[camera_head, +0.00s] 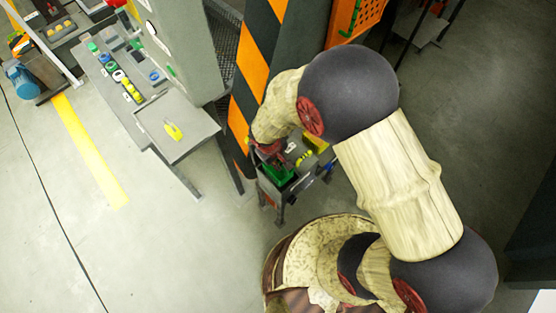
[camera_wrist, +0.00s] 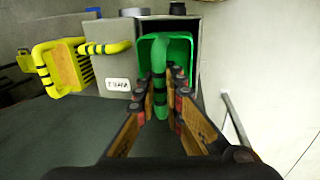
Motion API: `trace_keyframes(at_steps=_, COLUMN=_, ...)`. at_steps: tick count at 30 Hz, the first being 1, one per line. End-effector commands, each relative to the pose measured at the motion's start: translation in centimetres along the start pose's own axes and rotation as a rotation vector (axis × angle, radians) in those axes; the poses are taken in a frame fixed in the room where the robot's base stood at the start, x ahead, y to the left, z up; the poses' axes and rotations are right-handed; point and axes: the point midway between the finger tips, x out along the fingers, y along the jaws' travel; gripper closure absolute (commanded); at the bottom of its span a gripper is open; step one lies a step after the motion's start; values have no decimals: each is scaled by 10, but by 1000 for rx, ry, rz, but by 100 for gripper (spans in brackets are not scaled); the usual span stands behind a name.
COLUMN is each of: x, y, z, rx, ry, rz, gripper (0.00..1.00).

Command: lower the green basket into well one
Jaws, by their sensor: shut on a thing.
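The green basket (camera_wrist: 181,46) shows in the wrist view with its upright green handle, banded in black, between my fingers. My gripper (camera_wrist: 164,88) is shut on that handle. The basket lies within the outline of the open grey well (camera_wrist: 196,22) at the right end of a grey block; how deep it sits I cannot tell. In the head view the green basket (camera_head: 279,174) is at the small grey stand, partly hidden by my gripper (camera_head: 269,152). A white label (camera_wrist: 118,85) is on the block, its text appearing inverted.
A yellow basket (camera_wrist: 66,66) with a black-banded handle stands left of the well. An orange-and-black striped post (camera_head: 262,62) rises close behind my gripper. A grey table (camera_head: 178,124) with a yellow item is at left. Open floor lies at front left.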

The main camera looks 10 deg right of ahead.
Motion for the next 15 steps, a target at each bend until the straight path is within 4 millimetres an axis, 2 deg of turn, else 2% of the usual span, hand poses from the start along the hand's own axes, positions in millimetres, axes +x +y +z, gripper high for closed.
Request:
trace_keyframes(at_steps=1, x=8, y=-1, z=0, rx=0, ry=0, rz=0, gripper=100)
trace_keyframes(at_steps=15, x=49, y=-9, z=0, rx=-1, ry=1, rz=0, gripper=100)
